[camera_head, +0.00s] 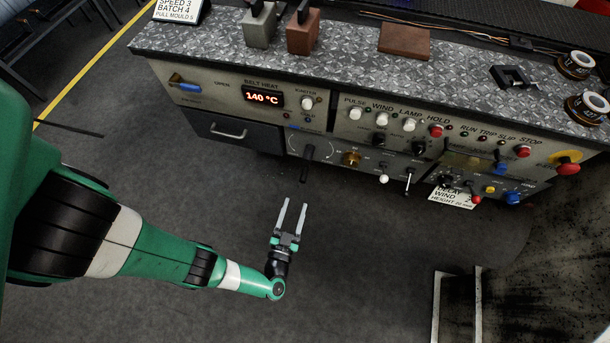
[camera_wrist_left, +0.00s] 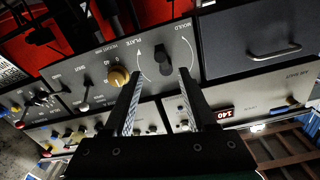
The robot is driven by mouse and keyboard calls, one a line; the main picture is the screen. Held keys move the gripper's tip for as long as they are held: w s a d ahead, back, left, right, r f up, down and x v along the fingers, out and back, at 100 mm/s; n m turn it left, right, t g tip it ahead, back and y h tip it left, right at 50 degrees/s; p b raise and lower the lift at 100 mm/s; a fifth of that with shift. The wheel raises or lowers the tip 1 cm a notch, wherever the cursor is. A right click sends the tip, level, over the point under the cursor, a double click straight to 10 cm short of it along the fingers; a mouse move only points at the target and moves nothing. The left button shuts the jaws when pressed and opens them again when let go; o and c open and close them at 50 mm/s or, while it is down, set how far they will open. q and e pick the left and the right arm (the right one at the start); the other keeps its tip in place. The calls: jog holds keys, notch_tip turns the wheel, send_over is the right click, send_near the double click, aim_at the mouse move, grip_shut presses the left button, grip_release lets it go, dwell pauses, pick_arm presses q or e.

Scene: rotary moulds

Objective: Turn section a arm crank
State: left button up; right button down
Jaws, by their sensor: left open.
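No label naming section a is readable. My right gripper is not in view.
A brass knob (camera_head: 351,158) sits just right of the crank, with several small levers and buttons farther right. A drawer (camera_head: 229,130) with a handle is to its left. The display (camera_head: 263,97) reads 140 °C. The floor in front is clear.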

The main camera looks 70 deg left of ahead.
aim_at(304, 175)
pick_arm(q)
jog(key=b+x, duration=0.2)
jog(key=x, duration=0.8)
jog(key=shift+w+a+b, duration=0.25)
jog(key=shift+a+b, duration=0.1)
jog(key=shift+w+a, duration=0.25)
jog(key=shift+a, duration=0.1)
grip_shut()
